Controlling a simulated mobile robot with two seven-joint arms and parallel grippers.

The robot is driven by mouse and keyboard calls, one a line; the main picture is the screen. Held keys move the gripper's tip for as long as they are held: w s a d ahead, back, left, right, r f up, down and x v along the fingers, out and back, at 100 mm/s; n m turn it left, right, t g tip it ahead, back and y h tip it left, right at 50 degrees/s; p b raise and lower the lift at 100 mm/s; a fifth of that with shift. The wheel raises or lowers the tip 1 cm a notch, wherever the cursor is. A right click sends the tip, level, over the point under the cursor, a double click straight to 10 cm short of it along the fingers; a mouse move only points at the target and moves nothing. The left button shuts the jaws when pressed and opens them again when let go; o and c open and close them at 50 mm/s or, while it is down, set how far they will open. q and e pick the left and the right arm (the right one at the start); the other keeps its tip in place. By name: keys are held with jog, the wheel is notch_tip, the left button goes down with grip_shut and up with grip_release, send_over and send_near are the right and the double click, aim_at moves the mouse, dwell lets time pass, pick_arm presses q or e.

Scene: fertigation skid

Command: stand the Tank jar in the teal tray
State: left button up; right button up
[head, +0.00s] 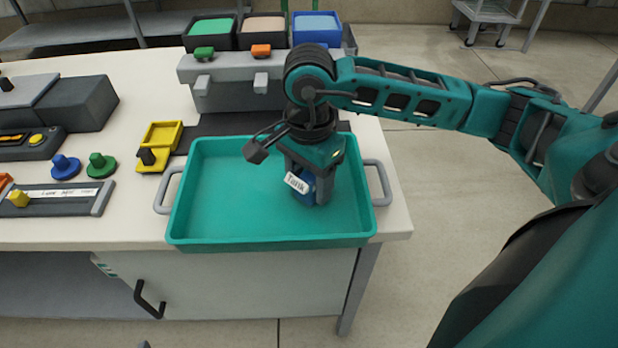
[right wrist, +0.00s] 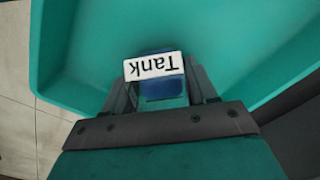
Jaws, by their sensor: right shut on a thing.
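The Tank jar (head: 308,188) is blue with a white "Tank" label, and my right gripper (head: 312,194) is shut on it. The jar is upright inside the outline of the teal tray (head: 225,215), right of its middle. Its base looks at or close to the tray floor, but I cannot tell whether it touches. In the right wrist view the jar (right wrist: 163,88) sits between the fingers, with the tray (right wrist: 90,50) behind it. The fingers hide much of the jar. My left gripper is not in view.
Grey handles stick out at the tray's left (head: 165,192) and right ends. A dispenser (head: 228,95) with green, beige and blue bins stands behind. A yellow box (head: 160,140) and blue and green knobs (head: 100,165) lie to the left. The tray's left half is empty.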

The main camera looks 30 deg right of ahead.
jog(key=shift+f, duration=0.2)
jog(key=o, duration=1.1)
jog(key=shift+r, duration=0.1)
jog(key=shift+r, duration=0.5)
notch_tip(320, 180, up, 11)
jog(key=p, duration=0.2)
jog(key=shift+r, duration=0.2)
